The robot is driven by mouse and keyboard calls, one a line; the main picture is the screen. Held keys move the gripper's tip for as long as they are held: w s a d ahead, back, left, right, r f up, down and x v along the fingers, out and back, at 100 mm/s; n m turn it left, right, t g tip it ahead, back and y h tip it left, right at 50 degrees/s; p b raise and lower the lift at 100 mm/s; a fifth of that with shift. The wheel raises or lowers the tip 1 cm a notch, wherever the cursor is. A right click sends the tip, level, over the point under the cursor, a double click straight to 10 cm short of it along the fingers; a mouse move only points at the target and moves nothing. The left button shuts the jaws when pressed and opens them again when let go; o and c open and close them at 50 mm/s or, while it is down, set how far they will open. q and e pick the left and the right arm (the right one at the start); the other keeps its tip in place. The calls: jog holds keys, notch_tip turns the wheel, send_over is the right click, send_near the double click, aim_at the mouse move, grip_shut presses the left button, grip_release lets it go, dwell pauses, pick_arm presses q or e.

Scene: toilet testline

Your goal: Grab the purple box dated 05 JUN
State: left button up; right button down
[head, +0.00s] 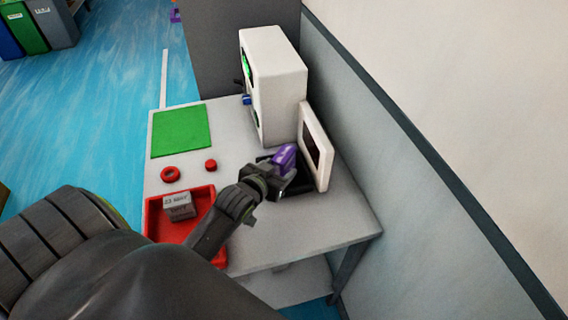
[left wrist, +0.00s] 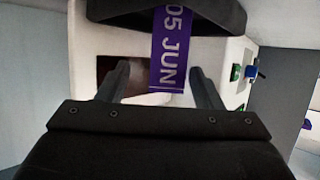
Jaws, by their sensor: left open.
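The purple box (head: 284,157) stands in a black holder (head: 303,187) on the grey table, in front of the white-framed screen. In the left wrist view its purple face (left wrist: 170,50) reads "05 JUN". My left gripper (head: 275,172) is right at the box in the head view. In the left wrist view the fingers of my left gripper (left wrist: 160,85) are apart, one on each side of the box's lower end. I cannot tell whether they touch it. My right gripper is not in view.
A white machine (head: 278,85) and a white-framed screen (head: 316,147) stand close behind the box. A red tray (head: 152,222) holds a grey labelled box (head: 179,206). A green mat (head: 181,130), a red ring (head: 170,174) and a red button (head: 211,165) are on the left. A wall is on the right.

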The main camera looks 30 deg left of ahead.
pick_arm(q)
jog(key=shift+a+p+x, duration=0.2)
jog(key=shift+p+x, duration=0.05)
jog(key=shift+x, duration=1.1)
jog(key=shift+a+p+x, duration=0.2)
jog(key=shift+p+x, duration=0.05)
jog(key=shift+x, duration=1.1)
jog(key=c, duration=1.1)
